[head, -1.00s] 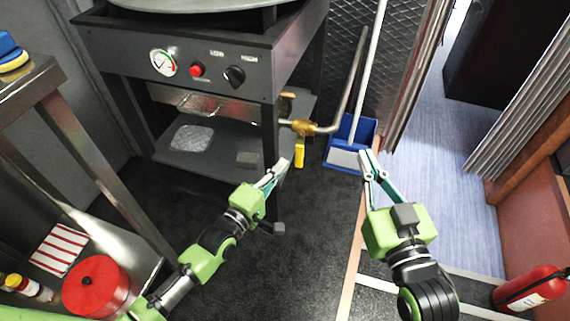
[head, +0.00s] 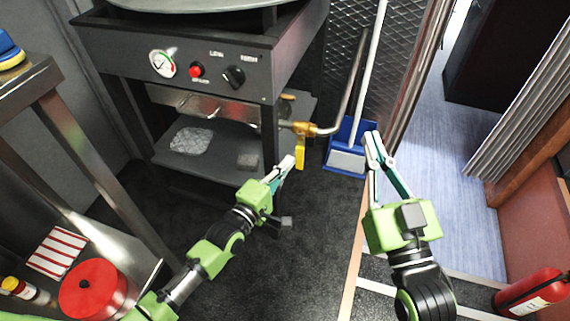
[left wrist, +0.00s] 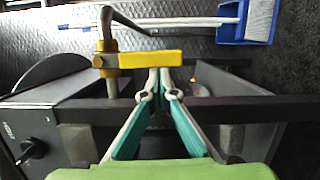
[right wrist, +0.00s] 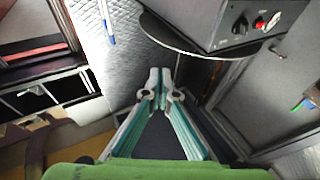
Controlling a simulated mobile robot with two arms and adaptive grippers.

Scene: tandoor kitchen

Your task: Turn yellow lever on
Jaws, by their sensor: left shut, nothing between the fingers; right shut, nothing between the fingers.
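The yellow lever (head: 300,156) hangs down from a brass valve (head: 303,129) on a metal pipe beside the oven's front right leg. In the left wrist view the lever (left wrist: 152,58) lies crosswise just beyond my fingertips, very close to them; I cannot tell whether they touch. My left gripper (head: 288,162) is shut and empty, right beside the lever's lower end; its tips also show in the left wrist view (left wrist: 159,72). My right gripper (head: 371,137) is shut and empty, to the right of the lever and in front of the blue dustpan.
The oven (head: 190,60) has a gauge, a red button and a black knob. A blue dustpan (head: 346,160) stands just right of the lever. A steel table (head: 125,265) with a red pot (head: 93,287) is at the left.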

